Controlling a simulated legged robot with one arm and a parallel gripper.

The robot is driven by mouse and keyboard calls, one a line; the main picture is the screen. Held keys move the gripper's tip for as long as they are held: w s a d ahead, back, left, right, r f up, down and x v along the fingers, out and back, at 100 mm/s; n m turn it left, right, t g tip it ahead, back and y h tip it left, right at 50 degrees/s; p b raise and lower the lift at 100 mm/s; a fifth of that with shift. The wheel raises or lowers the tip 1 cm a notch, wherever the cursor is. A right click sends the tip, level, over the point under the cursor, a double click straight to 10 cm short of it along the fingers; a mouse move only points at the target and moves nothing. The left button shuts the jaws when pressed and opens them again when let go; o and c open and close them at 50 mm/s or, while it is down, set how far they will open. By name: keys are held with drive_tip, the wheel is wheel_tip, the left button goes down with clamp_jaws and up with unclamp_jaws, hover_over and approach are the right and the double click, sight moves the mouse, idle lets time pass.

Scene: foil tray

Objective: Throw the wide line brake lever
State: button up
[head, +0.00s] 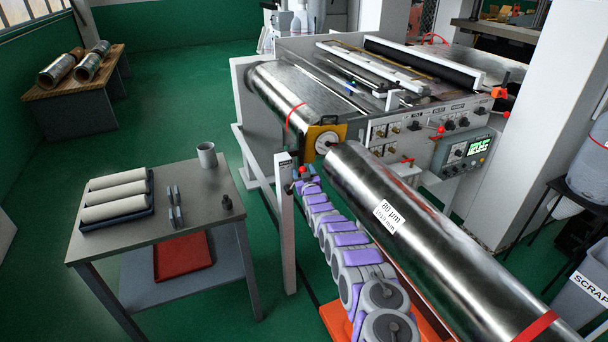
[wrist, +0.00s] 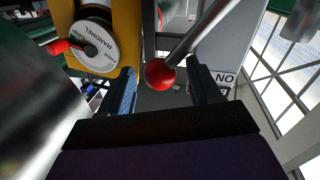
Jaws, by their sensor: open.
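The brake lever is a metal rod (wrist: 196,32) with a red ball knob (wrist: 160,73), seen in the wrist view. The knob sits between the two fingers of my open gripper (wrist: 165,92), with space on both sides. In the head view the red knob (head: 303,170) shows small beside the top of a white post (head: 288,225). My gripper (head: 307,183) is just at it, mostly hidden by my own arm. A label, partly covered by a finger, is on a pale panel (wrist: 222,50) at the right of the wrist view.
A large foil roll (head: 400,230) lies close right of my arm. A yellow bracket (head: 322,136) with a mandrel disc (wrist: 92,40) and another red knob (wrist: 60,47) is near my gripper. A grey table (head: 190,225) with white rolls stands left. Green floor is open behind it.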

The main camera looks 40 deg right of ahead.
drive_tip(key=shift+a+r, duration=0.1)
drive_tip(key=shift+a, duration=0.1)
drive_tip(key=shift+d, duration=0.2)
drive_tip(key=c, duration=0.4)
clamp_jaws()
